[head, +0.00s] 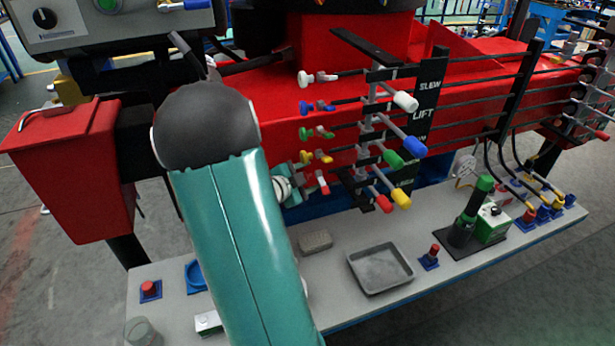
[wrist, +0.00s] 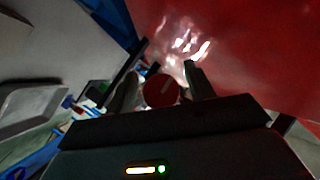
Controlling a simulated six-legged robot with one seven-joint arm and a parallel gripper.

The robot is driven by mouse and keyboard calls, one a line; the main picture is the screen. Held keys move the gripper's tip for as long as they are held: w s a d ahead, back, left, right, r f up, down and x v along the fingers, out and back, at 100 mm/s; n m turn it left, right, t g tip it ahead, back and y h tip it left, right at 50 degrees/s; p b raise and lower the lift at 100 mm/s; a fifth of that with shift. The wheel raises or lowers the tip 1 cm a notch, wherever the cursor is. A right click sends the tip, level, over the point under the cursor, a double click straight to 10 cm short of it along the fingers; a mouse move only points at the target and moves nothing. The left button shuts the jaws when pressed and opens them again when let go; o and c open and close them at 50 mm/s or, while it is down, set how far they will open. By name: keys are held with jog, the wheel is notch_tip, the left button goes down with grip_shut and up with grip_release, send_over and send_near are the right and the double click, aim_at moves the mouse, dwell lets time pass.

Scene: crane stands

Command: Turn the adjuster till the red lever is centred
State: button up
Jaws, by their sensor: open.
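The red adjuster (head: 322,183) is the lowest in the column of coloured adjusters on the left of the lever stand. In the wrist view a round red knob (wrist: 160,91), apparently this adjuster, sits between the two fingers. My gripper (wrist: 162,82) is open around it, with a finger on each side; contact cannot be told. The red lever (head: 382,202) is the lowest of the coloured levers and points down to the right, beside the yellow lever (head: 400,198). Its centring cannot be judged.
The yellow adjuster (head: 318,157) and green adjuster (head: 317,133) are close above. Blue and white levers stick out higher up. Below, the grey bench holds a tray (head: 380,268), a small grey block (head: 315,241) and a green-topped post (head: 470,212).

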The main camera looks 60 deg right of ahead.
jog(key=c, duration=1)
jog(key=shift+o, duration=0.2)
jog(key=shift+n+y, duration=0.3)
jog(key=shift+n, duration=0.2)
jog(key=o, duration=1)
jog(key=shift+w, duration=0.1)
jog(key=shift+c, duration=0.2)
